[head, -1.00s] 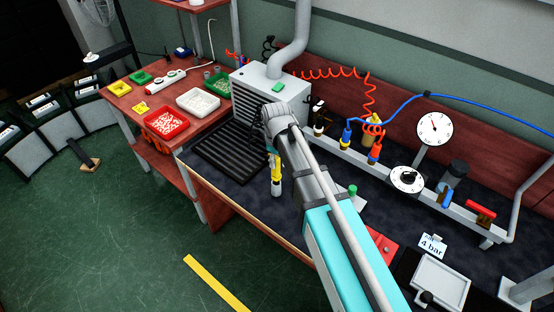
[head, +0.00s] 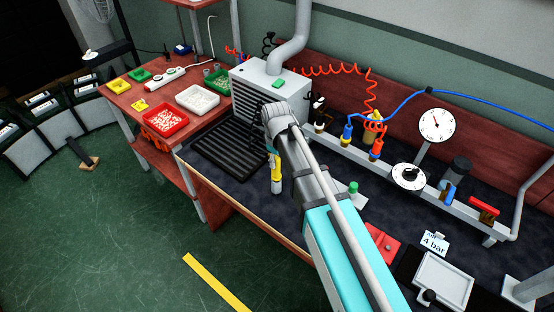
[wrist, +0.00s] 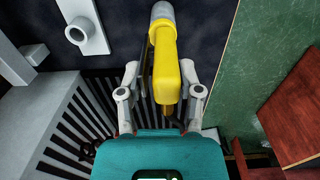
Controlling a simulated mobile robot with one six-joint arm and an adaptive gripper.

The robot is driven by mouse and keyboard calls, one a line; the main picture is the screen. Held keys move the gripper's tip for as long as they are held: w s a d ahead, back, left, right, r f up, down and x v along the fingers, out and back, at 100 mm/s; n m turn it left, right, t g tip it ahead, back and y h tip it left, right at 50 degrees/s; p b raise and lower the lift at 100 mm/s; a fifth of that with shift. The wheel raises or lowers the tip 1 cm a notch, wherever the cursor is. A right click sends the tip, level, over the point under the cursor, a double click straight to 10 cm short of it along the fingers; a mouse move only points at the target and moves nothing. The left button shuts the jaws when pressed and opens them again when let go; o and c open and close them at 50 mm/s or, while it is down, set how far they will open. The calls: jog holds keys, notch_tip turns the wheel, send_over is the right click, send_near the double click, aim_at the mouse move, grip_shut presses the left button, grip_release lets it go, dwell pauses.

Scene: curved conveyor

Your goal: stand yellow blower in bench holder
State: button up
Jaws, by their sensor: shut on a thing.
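The yellow blower (wrist: 166,62) is between the fingers of my gripper (wrist: 163,82) in the wrist view, with its grey end pointing up the picture. My gripper is shut on it. In the head view the blower (head: 276,169) hangs roughly upright below my wrist, over the dark bench top near its front edge. In the wrist view a pale grey bar with an empty round ring (wrist: 76,33) lies to the left of the blower, apart from it; it looks like the bench holder. In the head view my arm hides that part of the bench.
A black ribbed mat (head: 229,149) lies left of the blower, beside the grey extractor box (head: 268,84). Behind my arm, a grey rail (head: 392,170) carries coloured tools, hoses and gauges. A red tray (head: 166,123) and a white tray (head: 197,100) stand on the left table.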

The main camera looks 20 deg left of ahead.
jog(key=shift+f+b, duration=0.5)
jog(key=shift+f, duration=0.05)
jog(key=o, duration=1)
jog(key=shift+c, duration=0.2)
jog(key=shift+r, duration=0.15)
notch_tip(320, 180, up, 13)
jog(key=p, duration=1.3)
jog(key=shift+f, duration=0.2)
jog(key=s+d+m, duration=0.3)
jog(key=d+m, duration=0.3)
jog(key=d, duration=1.2)
jog(key=s+d+m, duration=0.2)
jog(key=d+m, duration=0.5)
jog(key=d, duration=1.1)
jog(key=shift+s+m, duration=0.3)
jog(key=shift+s, duration=0.1)
